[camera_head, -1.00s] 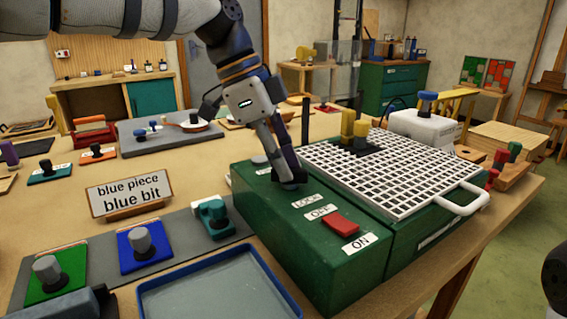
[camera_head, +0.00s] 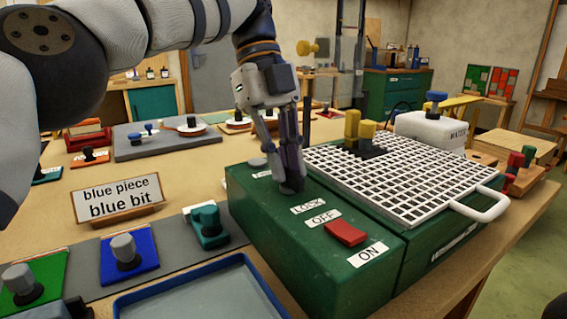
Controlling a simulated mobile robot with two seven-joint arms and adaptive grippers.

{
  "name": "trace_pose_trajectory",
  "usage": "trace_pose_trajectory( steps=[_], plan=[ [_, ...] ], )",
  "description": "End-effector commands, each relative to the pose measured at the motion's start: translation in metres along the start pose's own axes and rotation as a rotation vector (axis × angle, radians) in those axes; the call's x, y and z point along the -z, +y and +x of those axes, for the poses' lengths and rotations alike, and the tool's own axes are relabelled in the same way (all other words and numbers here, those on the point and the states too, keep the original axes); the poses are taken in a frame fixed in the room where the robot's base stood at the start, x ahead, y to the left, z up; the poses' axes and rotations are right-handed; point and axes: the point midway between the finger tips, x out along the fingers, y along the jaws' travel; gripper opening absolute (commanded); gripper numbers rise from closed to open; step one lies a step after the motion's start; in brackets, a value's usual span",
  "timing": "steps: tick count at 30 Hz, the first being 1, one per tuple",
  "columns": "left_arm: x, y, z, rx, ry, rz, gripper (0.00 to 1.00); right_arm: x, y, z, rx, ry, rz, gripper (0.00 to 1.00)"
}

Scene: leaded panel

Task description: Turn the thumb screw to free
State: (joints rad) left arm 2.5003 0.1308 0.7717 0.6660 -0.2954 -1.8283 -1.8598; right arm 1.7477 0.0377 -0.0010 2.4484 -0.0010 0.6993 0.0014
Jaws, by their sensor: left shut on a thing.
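The green machine box (camera_head: 300,245) stands at the table's front right, with a white grid (camera_head: 400,185) on top. My left gripper (camera_head: 289,184) points down onto the box top, just behind the LOCK label (camera_head: 308,206). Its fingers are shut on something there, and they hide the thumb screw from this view. Another white label (camera_head: 263,174) lies left of the fingers, partly covered and unreadable. A small grey round knob (camera_head: 257,163) sits near the box's back left corner. My right gripper does not show.
A red switch (camera_head: 346,233) sits between the OFF and ON labels on the box. Yellow blocks (camera_head: 358,126) stand on the grid's back part. A blue-rimmed tray (camera_head: 200,290) lies in front left. A sign (camera_head: 117,198) reads "blue piece blue bit".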

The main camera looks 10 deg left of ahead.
Motion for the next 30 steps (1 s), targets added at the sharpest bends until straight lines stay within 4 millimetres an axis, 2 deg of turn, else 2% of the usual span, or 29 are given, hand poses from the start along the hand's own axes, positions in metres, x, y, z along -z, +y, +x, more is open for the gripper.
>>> trace_pose_trajectory(
  steps=[9, 23, 24, 26, 30],
  plan=[
    [-0.0002, -0.0013, -0.0002, -0.031, -0.003, 0.077, 0.0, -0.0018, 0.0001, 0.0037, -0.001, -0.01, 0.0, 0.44],
    [0.0002, -0.0009, -0.0007, -0.036, -0.003, 0.087, 0.0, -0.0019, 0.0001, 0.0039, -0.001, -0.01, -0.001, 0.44],
    [0.0002, -0.0009, -0.0007, -0.036, -0.003, 0.087, 0.16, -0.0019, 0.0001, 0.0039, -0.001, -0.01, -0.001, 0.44],
    [0.0002, -0.0009, -0.0007, -0.035, -0.003, 0.087, 0.3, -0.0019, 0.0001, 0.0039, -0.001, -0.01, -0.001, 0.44],
    [0.0001, -0.0009, -0.0005, -0.036, -0.002, 0.086, 0.32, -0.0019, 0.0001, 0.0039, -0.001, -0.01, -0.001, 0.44]
  ],
)
